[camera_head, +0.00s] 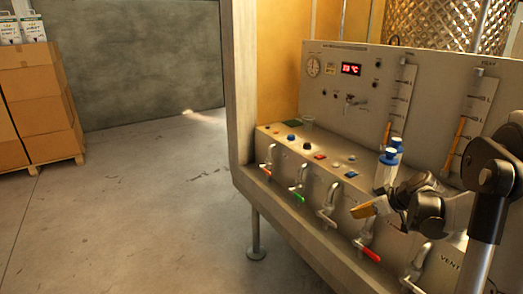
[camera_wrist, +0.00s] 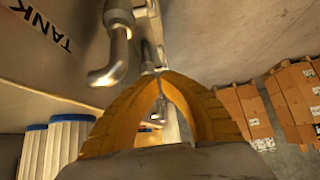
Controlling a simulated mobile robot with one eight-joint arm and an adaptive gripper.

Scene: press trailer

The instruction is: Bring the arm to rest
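My gripper (camera_head: 364,209) shows as yellow fingers in front of the grey control panel, above the row of taps. In the wrist view its two yellow fingers (camera_wrist: 161,76) come together at the tips, with nothing seen held between them. My dark arm reaches in from the right edge of the head view. The fingers look close to the front of the panel, but I cannot tell the exact gap.
The press trailer panel (camera_head: 385,65) has several bent taps along its front, one with a red handle (camera_head: 367,250) just below my gripper. Blue-capped cylinders (camera_head: 387,170) stand beside my arm. Stacked boxes (camera_head: 38,100) are far left. The concrete floor between is clear.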

